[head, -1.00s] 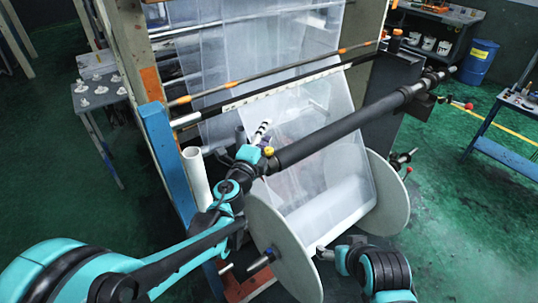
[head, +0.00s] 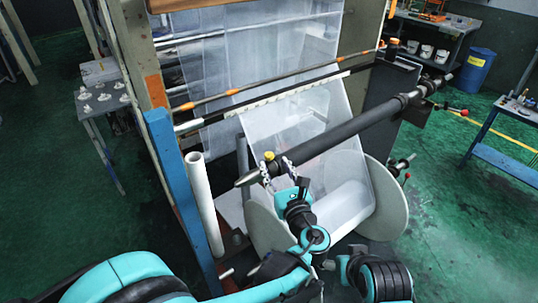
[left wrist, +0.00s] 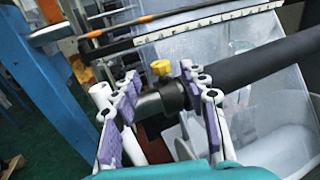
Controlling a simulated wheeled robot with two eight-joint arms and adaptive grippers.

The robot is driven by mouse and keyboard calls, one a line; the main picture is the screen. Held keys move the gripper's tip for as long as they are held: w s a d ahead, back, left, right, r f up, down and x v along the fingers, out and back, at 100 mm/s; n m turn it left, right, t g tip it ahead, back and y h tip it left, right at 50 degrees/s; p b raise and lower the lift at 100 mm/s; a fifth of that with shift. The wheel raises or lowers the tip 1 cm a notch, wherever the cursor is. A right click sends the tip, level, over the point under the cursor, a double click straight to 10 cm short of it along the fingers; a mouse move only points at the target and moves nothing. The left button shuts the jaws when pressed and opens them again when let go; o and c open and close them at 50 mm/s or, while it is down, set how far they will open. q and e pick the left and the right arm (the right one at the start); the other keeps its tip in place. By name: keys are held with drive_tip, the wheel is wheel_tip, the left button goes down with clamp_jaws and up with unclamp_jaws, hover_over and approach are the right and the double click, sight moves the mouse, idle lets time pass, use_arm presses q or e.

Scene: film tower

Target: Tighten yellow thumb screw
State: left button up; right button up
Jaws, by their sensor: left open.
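The yellow thumb screw (head: 269,156) stands up from the collar near the left end of the dark shaft (head: 340,133). In the left wrist view, the yellow thumb screw (left wrist: 160,68) shows just beyond my fingertips, on top of the black collar (left wrist: 172,95). My left gripper (head: 276,168) is open, with its fingers pointing up at the shaft end. In the left wrist view, the left gripper (left wrist: 161,84) has its purple-padded fingers spread, one to each side of the screw, with nothing held. Whether a finger touches the shaft cannot be told. My right arm shows at the bottom; its gripper is not clear.
A film roll with round white end discs (head: 383,205) sits below the shaft. A white tube (head: 203,205) and a blue post (head: 172,160) stand to the left. A side table (head: 100,95) with small white parts is farther left. Green floor is open on both sides.

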sight(270, 157)
use_arm(q)
drive_tip(key=b+x, duration=0.1)
drive_tip(key=x, duration=0.5)
drive_tip(key=shift+w+a, duration=0.1)
drive_tip(key=shift+w, duration=0.1)
clamp_jaws()
